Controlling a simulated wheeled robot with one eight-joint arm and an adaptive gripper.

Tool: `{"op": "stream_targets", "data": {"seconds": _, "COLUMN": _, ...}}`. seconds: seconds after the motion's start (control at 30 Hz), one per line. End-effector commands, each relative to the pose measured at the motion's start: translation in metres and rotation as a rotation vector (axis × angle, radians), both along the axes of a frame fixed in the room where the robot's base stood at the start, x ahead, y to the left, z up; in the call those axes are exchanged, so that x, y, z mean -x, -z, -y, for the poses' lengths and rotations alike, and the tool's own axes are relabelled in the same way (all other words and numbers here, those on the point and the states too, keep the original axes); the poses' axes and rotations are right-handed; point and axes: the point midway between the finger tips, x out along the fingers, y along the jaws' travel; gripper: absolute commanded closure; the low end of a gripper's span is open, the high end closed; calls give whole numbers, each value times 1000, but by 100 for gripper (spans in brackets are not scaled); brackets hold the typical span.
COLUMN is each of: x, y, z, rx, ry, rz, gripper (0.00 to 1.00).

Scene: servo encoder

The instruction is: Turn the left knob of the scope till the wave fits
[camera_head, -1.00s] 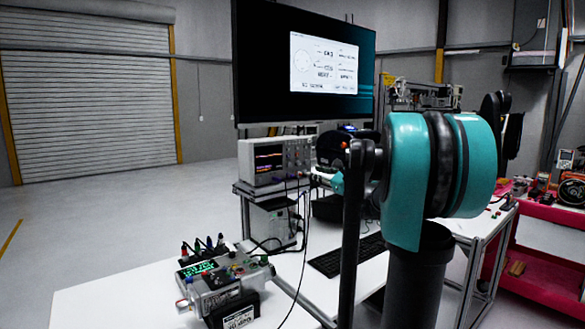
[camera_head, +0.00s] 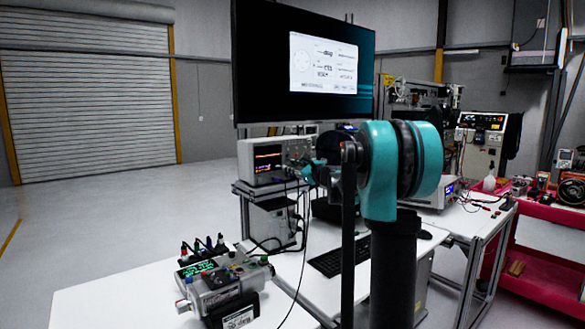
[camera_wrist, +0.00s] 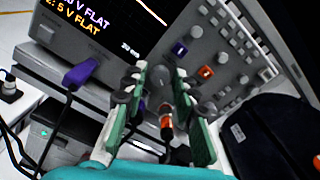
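The scope (camera_head: 249,178) stands on a shelf under the monitor, its small screen (camera_head: 268,160) lit with orange lines. In the wrist view the scope's screen (camera_wrist: 90,30) reads "V FLAT" and "5 V FLAT", with part of a sloping trace. Its panel has several grey knobs (camera_wrist: 196,31), a purple button (camera_wrist: 181,49) and an orange button (camera_wrist: 205,71). I cannot tell which is the left knob. My gripper (camera_wrist: 160,78) is open in front of the lower panel, with an orange-ringed connector (camera_wrist: 166,122) showing between its fingers. Contact cannot be told.
A purple plug (camera_wrist: 80,74) with a cable sits left of my fingers. Dark cables hang below. A dark case (camera_wrist: 265,135) lies to the right. A keyboard (camera_head: 335,258) is on the white table, and a grey device with leads (camera_head: 215,285) stands at the front left.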

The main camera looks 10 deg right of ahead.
Motion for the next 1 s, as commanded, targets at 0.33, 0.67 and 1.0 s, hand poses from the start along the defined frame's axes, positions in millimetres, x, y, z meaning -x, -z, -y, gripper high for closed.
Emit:
{"op": "stream_targets", "data": {"seconds": 0.33, "x": 0, "y": 0, "z": 0, "rx": 0, "ry": 0, "rz": 0, "gripper": 93}}
{"op": "stream_targets", "data": {"seconds": 0.67, "x": 1, "y": 0, "z": 0, "rx": 13, "ry": 0, "rz": 8, "gripper": 100}}
{"op": "stream_targets", "data": {"seconds": 1.0, "x": 1, "y": 0, "z": 0, "rx": 161, "ry": 0, "rz": 93, "gripper": 100}}
